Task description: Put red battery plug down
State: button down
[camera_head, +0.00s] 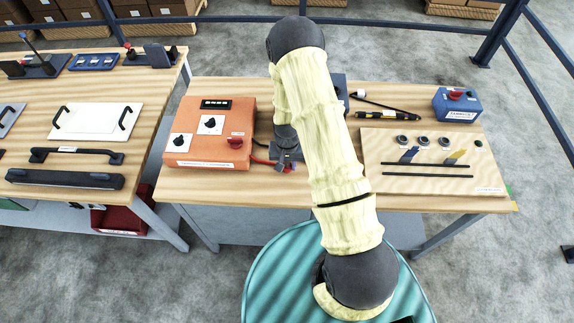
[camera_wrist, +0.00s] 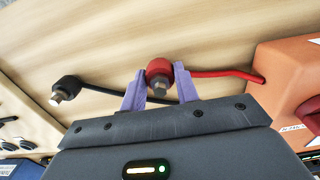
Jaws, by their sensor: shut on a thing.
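The red battery plug (camera_wrist: 159,68) is a round red cap with a metal hex end, on a red cable (camera_wrist: 225,74) that runs to the orange box (camera_wrist: 285,80). In the wrist view my gripper (camera_wrist: 158,82) is shut on it, with a purple finger on each side. I cannot tell whether the plug touches the table. A black plug (camera_wrist: 66,89) on a black cable lies apart on the wood, to the left in the wrist view. In the head view my gripper (camera_head: 286,163) is at the right of the orange box (camera_head: 215,140); my arm hides much of it.
The wooden bench (camera_head: 330,192) has bare wood along its front edge. A beige panel (camera_head: 430,182) with knobs and slots lies to the right. A blue box with a red button (camera_head: 457,104) and a black-yellow tool (camera_head: 388,114) are behind it. A second table (camera_head: 150,75) stands left.

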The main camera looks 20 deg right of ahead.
aim_at(287, 163)
jog(key=shift+f, duration=0.85)
jog(key=shift+f, duration=0.1)
jog(key=c, duration=1.1)
grip_release()
jog(key=shift+o, duration=0.2)
jog(key=shift+r, duration=0.25)
notch_tip(287, 163, up, 11)
jog(key=b, duration=0.4)
jog(key=shift+r, duration=0.4)
